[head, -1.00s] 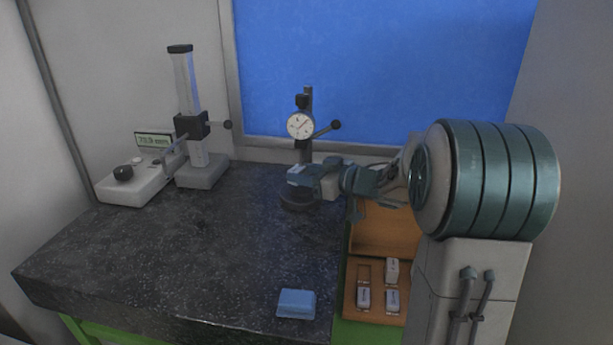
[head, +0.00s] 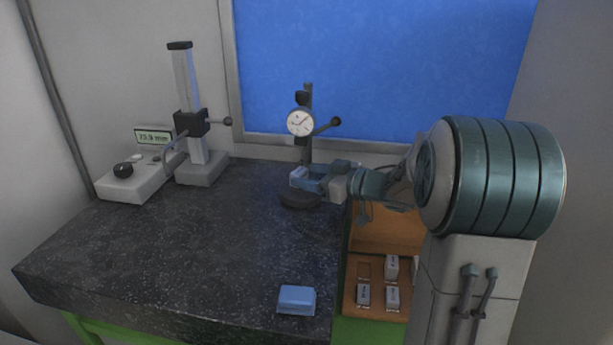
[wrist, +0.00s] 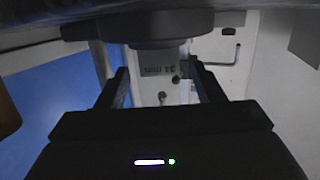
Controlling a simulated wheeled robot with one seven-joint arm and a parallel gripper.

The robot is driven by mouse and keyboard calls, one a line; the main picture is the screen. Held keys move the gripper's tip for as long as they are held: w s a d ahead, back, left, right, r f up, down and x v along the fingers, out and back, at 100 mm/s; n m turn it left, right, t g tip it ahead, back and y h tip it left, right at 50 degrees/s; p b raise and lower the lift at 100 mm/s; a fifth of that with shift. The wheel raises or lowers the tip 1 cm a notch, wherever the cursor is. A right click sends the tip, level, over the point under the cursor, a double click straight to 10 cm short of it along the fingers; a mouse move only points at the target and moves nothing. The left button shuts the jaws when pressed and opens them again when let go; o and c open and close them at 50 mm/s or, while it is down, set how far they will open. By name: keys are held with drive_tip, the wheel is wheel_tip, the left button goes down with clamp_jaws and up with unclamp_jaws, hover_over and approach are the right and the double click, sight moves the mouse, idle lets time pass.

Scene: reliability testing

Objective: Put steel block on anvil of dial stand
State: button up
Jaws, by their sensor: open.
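The dial stand (head: 306,150) stands at the back of the granite plate, with its round dark anvil (head: 297,200) at the foot. The anvil also shows as a dark disc at the top of the wrist view (wrist: 165,28). The steel block, marked 24 mm (wrist: 158,70), is between my fingers and appears to meet the anvil disc. In the head view its pale end (head: 298,173) shows above the anvil, partly hidden by my fingers. My gripper (head: 312,182) is open around the block, reaching in from the right.
A digital height gauge (head: 190,125) stands at the back left. A wooden case (head: 350,300) with several grey blocks lies at right, below my arm. A light-blue block-shaped item (head: 296,299) lies at the plate's front edge. The granite plate (head: 180,255) is clear in the middle.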

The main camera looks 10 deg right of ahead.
drive_tip(key=v, duration=1)
drive_tip(key=shift+s+d+b, duration=0.25)
drive_tip(key=shift+b, duration=0.2)
idle(0.5)
